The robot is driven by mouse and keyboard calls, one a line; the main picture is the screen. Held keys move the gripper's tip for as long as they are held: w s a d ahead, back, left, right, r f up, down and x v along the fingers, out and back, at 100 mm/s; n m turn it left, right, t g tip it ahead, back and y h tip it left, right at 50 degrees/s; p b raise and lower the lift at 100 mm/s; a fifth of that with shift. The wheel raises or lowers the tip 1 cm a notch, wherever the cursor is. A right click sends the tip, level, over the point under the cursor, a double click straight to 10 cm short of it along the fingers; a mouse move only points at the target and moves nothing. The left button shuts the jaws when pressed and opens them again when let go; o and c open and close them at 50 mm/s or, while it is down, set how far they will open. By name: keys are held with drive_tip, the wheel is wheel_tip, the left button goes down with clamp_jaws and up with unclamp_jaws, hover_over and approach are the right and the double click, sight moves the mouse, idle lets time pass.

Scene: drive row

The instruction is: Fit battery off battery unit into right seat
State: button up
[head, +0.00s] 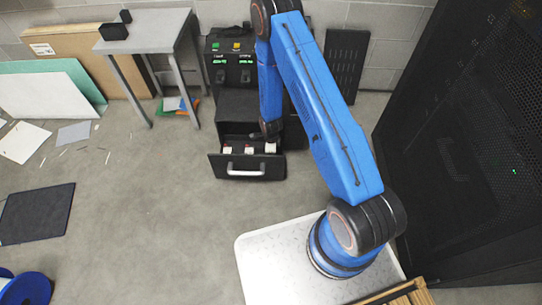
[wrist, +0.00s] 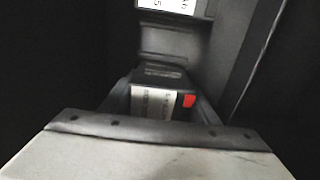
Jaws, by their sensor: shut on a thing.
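The battery unit (head: 238,104) is a dark cabinet against the back wall, with green-lit displays on top and its bottom drawer (head: 247,170) pulled open. White-and-red-labelled batteries show in the drawer: a left one (head: 227,150), a middle one (head: 249,150) and a right one (head: 270,148). My gripper (head: 270,132) reaches down at the drawer's right side. In the wrist view, my gripper (wrist: 163,98) is shut on a dark battery (wrist: 150,102) with a white label and red mark. Its lower end and the seat beneath are hidden, so I cannot tell how deep it sits.
A grey table (head: 150,30) stands left of the unit. A dark vented panel (head: 345,65) leans on the wall to its right. A tall black rack (head: 470,140) fills the right side. Floor in front of the drawer is clear. A white label (wrist: 165,6) shows beyond my gripper.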

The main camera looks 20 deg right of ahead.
drive_tip(key=shift+f, duration=0.5)
drive_tip(key=o, duration=1.7)
